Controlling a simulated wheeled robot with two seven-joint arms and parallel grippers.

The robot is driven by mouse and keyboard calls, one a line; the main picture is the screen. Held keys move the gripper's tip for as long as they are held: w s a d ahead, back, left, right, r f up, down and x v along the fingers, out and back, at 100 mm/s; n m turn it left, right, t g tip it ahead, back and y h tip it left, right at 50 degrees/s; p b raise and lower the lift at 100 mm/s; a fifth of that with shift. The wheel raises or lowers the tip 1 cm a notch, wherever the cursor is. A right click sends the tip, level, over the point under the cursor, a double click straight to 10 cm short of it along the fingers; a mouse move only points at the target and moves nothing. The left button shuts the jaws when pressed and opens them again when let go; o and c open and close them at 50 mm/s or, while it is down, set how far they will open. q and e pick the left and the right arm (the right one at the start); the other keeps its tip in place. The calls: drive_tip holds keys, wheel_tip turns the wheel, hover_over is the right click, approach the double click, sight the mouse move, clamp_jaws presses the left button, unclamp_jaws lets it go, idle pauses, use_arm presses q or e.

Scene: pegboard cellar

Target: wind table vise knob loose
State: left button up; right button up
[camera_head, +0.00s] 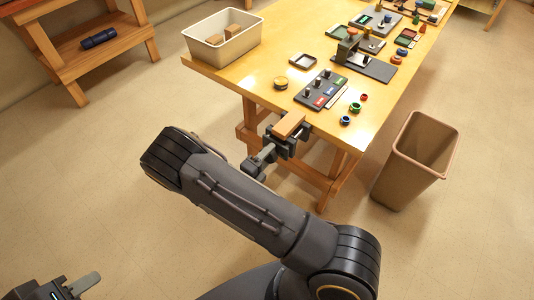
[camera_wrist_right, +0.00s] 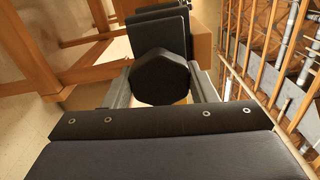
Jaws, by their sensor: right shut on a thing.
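The table vise (camera_head: 285,143) is clamped at the near edge of the wooden workbench, with a wooden block (camera_head: 289,124) at its top. Its knob is a black, many-sided piece, seen face-on in the right wrist view (camera_wrist_right: 160,77). My right gripper (camera_head: 266,154) is shut on the knob, with one grey finger on each side of it in the right wrist view (camera_wrist_right: 160,88). The knob is mostly hidden in the head view. My left gripper (camera_head: 80,286) is at the bottom left corner, away from the bench and partly cut off; its opening cannot be judged.
The workbench (camera_head: 260,78) carries a white bin (camera_head: 222,40) with blocks, a dark board (camera_head: 321,91) with knobs, a round brass-coloured piece (camera_head: 281,83) and small coloured rings. A brown waste bin (camera_head: 415,160) stands right of the bench.

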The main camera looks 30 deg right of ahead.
drive_tip(key=n+p, duration=0.1)
drive_tip(key=n, duration=0.2)
drive_tip(key=shift+s+n, duration=0.1)
drive_tip(key=shift+n, duration=0.2)
drive_tip(key=shift+f+n, duration=0.15)
drive_tip(key=shift+n, duration=1.45)
drive_tip(key=o, duration=1)
drive_tip(key=shift+c, duration=0.2)
drive_tip(key=shift+a, duration=0.1)
drive_tip(key=b+v, duration=0.1)
drive_tip(key=v, duration=0.6)
drive_tip(key=shift+a, duration=0.3)
drive_tip(key=shift+s, duration=0.1)
